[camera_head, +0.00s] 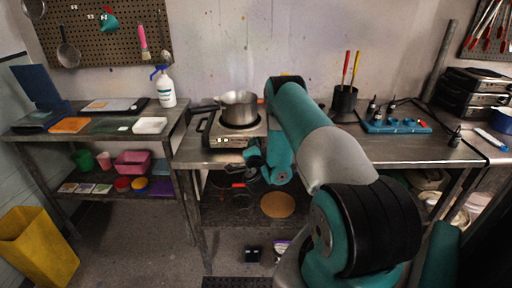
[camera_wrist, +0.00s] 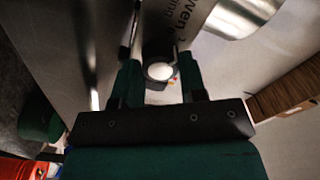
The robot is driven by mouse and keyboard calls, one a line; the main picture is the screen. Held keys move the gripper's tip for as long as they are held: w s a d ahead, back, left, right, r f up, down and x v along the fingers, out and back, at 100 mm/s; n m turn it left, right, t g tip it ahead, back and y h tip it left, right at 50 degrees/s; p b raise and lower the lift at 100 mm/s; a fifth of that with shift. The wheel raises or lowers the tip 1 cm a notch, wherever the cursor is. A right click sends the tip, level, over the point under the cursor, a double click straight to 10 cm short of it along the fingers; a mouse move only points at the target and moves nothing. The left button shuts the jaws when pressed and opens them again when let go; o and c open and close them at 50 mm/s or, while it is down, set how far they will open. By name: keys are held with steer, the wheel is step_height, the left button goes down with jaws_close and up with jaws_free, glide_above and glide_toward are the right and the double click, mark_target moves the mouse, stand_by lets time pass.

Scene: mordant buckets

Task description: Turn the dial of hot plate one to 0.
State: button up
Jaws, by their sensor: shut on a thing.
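A hot plate (camera_head: 229,141) with a pale front panel stands on the middle steel bench, with a metal pot (camera_head: 239,107) on top. Its number is not readable. In the wrist view, its panel (camera_wrist: 190,18) carries partly cut-off lettering. My gripper (camera_head: 250,154) is at the right part of the panel's front. In the wrist view, my gripper (camera_wrist: 160,78) has its fingers on either side of a round dial (camera_wrist: 160,71) with a dark rim and a pale face, shut on it. The dial's setting cannot be read.
A black holder (camera_head: 344,100) with red and yellow handled tools and a blue rack (camera_head: 397,125) stand right of my arm. A spray bottle (camera_head: 165,88) stands on the left bench. A lower shelf holds a round brown disc (camera_head: 278,205). Floor between the benches is clear.

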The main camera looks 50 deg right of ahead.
steer(key=n, duration=0.5)
steer(key=shift+f, duration=0.15)
steer(key=shift+s+n, duration=0.1)
steer(key=shift+n, duration=0.2)
stand_by(0.3)
steer(key=o, duration=0.9)
